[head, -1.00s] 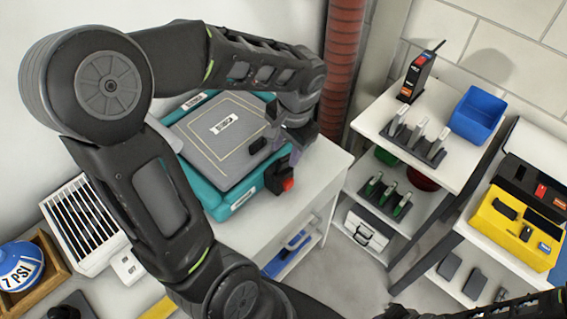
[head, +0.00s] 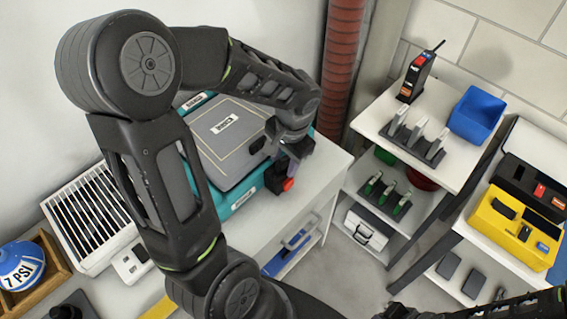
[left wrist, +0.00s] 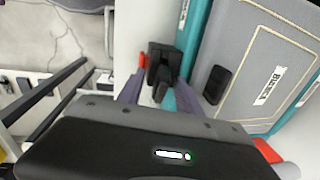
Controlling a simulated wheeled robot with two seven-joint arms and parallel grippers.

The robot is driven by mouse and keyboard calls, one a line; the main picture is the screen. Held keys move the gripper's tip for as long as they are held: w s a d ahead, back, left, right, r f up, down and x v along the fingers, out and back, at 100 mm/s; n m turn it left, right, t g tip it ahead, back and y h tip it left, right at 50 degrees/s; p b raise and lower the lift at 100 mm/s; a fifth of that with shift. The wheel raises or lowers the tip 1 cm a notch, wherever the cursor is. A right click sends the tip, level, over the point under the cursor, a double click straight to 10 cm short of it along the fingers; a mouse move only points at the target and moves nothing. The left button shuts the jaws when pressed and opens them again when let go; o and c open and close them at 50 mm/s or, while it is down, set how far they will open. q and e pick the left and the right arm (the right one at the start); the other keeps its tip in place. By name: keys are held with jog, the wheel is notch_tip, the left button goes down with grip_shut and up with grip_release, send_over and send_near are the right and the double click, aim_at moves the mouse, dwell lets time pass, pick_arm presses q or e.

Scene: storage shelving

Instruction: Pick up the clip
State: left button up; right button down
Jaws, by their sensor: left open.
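The clip (head: 274,179) is a small black block with a red part, at the right front edge of the teal case with the grey lid (head: 228,138). In the left wrist view the clip (left wrist: 163,66) shows between the two purple-grey fingers, with red at its left. My left gripper (head: 293,165) is open, just above and beside the clip. Its fingers partly cover the clip in the head view. Whether a finger touches it, I cannot tell. My right gripper does not show clearly; only dark arm parts lie along the bottom right edge.
The case stands on a white table (head: 325,160). A red pipe (head: 341,70) rises behind it. A white vented box (head: 92,215) and a blue gauge ball (head: 20,265) stand to the left. A shelf unit (head: 375,120) with tools and a blue bin (head: 475,113) stands to the right.

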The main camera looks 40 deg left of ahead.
aim_at(284, 159)
pick_arm(q)
jog(key=shift+c, duration=0.3)
grip_shut()
dwell(0.4)
notch_tip(284, 159, up, 10)
jog(key=shift+r, duration=0.1)
dwell(0.3)
dwell(0.5)
